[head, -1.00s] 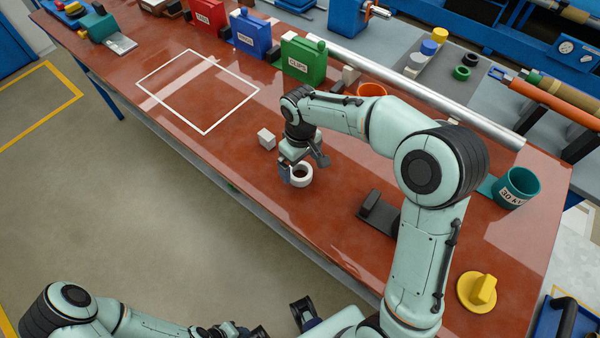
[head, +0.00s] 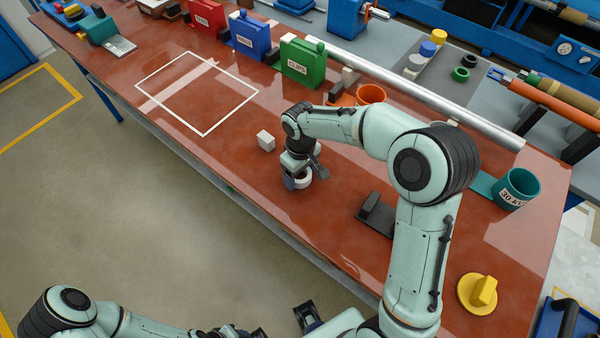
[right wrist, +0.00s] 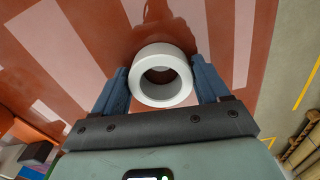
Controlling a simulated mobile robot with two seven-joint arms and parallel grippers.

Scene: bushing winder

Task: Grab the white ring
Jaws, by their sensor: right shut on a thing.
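The white ring (head: 303,184) is on the red-brown table, partly covered by my right gripper (head: 302,176) in the head view. In the right wrist view the ring (right wrist: 162,99) sits between the two blue-grey fingers, with its hole facing the camera. The right gripper (right wrist: 160,82) is shut on the ring, one finger on each side. I cannot tell whether the ring is touching the table or just off it. My left gripper (head: 250,331) is partly cut off at the bottom edge of the head view, and its jaws are unclear.
A small white block (head: 266,141) lies close, up and left of the ring. A white outlined square (head: 204,134) is clear. A dark grey block (head: 378,213), a teal cup (head: 517,187) and an orange cup (head: 370,94) stand to the right. A green container (head: 303,64) stands behind.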

